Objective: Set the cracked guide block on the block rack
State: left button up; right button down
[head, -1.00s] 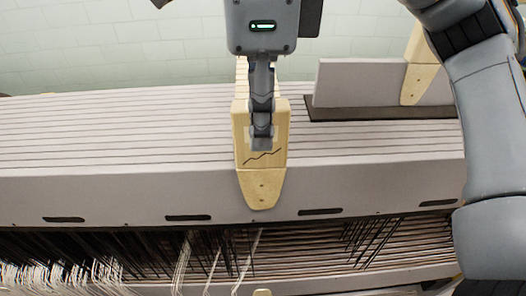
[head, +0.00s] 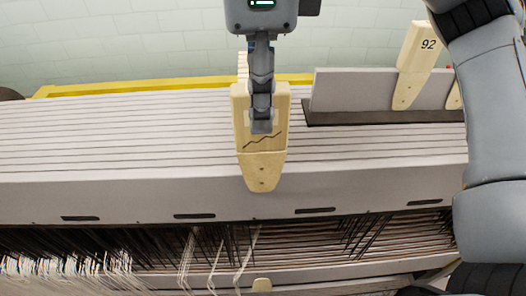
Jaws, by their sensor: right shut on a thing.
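The cracked guide block (head: 262,168) is a pale wooden block with a tapered lower end and a dark zigzag crack line across its face. My right gripper (head: 262,125) is shut on its upper part and holds it upright in front of the slatted grey beam; I cannot tell the exact gap to the beam. The block rack (head: 350,90) looks to be the grey upright panel on a dark base at the right. A wooden block marked 92 (head: 424,50) stands against it. My left gripper is not in view.
The long slatted grey beam (head: 120,150) spans the picture. Dark and white threads (head: 200,250) hang below it. A yellow rail (head: 150,86) runs behind. Another wooden block (head: 454,96) is partly hidden by my arm at the right. The rack's left stretch is bare.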

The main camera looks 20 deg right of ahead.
jog(key=shift+r+p, duration=2.25)
jog(key=shift+r, duration=0.5)
jog(key=shift+f, duration=0.15)
